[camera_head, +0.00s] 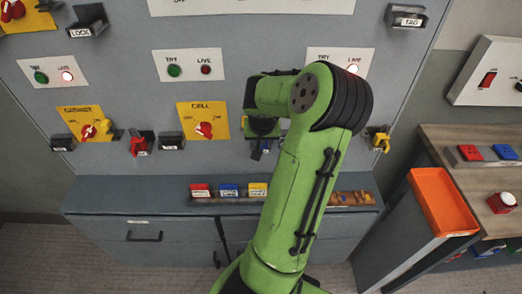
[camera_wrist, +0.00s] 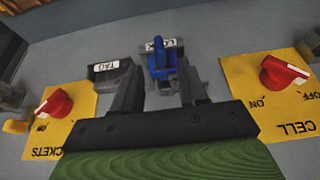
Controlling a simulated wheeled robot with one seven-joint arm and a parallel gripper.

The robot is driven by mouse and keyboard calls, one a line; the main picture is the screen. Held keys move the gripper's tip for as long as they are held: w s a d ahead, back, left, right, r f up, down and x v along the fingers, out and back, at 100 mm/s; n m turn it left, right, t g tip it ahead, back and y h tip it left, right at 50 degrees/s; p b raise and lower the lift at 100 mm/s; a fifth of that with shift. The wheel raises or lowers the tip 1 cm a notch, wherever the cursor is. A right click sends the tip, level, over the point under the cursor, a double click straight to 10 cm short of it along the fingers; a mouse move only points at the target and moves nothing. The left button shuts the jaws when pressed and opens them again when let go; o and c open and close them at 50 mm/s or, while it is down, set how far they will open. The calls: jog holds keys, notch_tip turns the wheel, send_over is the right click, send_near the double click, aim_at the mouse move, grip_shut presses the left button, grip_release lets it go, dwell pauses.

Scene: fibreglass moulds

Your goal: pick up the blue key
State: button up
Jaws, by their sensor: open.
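The blue key (camera_wrist: 160,62) is in the wrist view, at a grey holder with a white label on the panel. In the wrist view my gripper (camera_wrist: 158,82) is open, with one dark finger on each side of the key. The key lies between the fingers in the picture. I cannot tell whether a finger touches it.
A grey holder labelled TAG (camera_wrist: 113,72) is close to the left finger. Yellow plates with red knobs (camera_wrist: 285,72) flank the key. Below the panel is a ledge (camera_head: 130,190) with red, blue and yellow labelled blocks. An orange tray (camera_head: 440,205) stands right.

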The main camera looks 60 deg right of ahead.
aim_at(261, 146)
jog(key=x, duration=0.5)
jog(key=shift+b, duration=0.3)
jog(key=shift+a+r, duration=0.1)
jog(key=shift+a, duration=0.05)
grip_shut()
